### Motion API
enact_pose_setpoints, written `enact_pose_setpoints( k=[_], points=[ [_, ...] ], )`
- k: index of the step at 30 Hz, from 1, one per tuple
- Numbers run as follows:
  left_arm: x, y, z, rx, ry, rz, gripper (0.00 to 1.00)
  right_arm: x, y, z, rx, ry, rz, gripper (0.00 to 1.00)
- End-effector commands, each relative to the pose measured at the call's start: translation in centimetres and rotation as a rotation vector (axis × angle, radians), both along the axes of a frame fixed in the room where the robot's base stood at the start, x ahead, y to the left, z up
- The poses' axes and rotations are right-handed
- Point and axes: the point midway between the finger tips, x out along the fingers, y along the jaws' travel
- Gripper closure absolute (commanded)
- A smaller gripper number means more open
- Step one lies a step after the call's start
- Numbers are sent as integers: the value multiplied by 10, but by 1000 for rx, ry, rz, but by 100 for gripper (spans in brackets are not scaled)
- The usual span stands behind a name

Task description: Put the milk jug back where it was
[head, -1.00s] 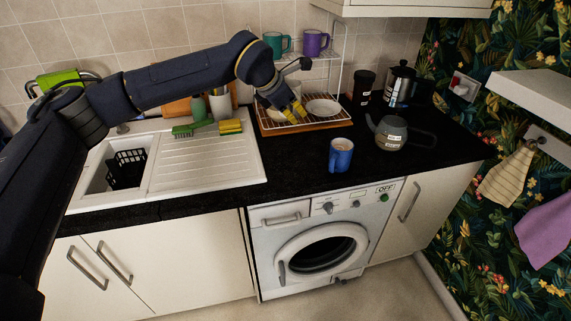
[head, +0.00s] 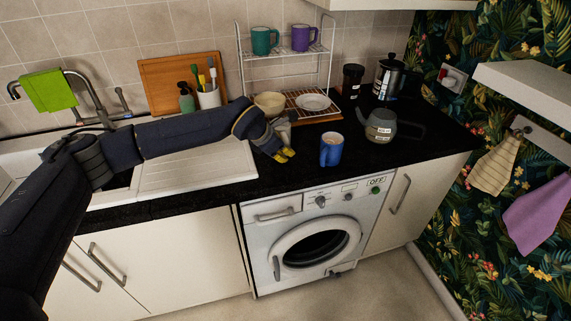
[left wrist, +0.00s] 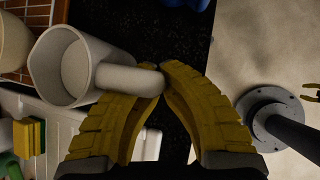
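The milk jug (left wrist: 75,68) is a pale, round vessel with a straight handle, large in the left wrist view. My left gripper (left wrist: 160,78) has its yellow fingers closed around the handle. In the head view the jug (head: 284,127) is small and partly hidden behind my left gripper (head: 284,155), over the counter between the draining board and the blue mug. Whether its base touches anything is not clear. My right gripper (left wrist: 312,91) shows only as a small yellow shape at the right edge of the left wrist view.
The blue mug (head: 331,150) stands close right of my left gripper. Behind are a wire rack (head: 285,83) with two mugs above, a plate (head: 313,102) and a bowl (head: 268,103). A grey kettle (head: 380,126) stands to the right. Black counter (head: 280,184) is bare in front.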

Motion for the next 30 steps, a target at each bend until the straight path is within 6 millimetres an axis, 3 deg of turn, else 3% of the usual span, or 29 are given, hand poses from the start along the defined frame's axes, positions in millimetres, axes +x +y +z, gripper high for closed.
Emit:
enact_pose_setpoints(
  k=[7,17,29,30],
  points=[
    [0,0,-9,0,-1,-1,100,0,0,0,0,0,0,64],
    [0,0,-44,0,-2,-1,100,0,0,0,0,0,0,64],
    [0,0,-47,0,-1,-1,100,0,0,0,0,0,0,64],
    [0,0,-48,1,1,0,94,0,0,0,0,0,0,64]
  ],
)
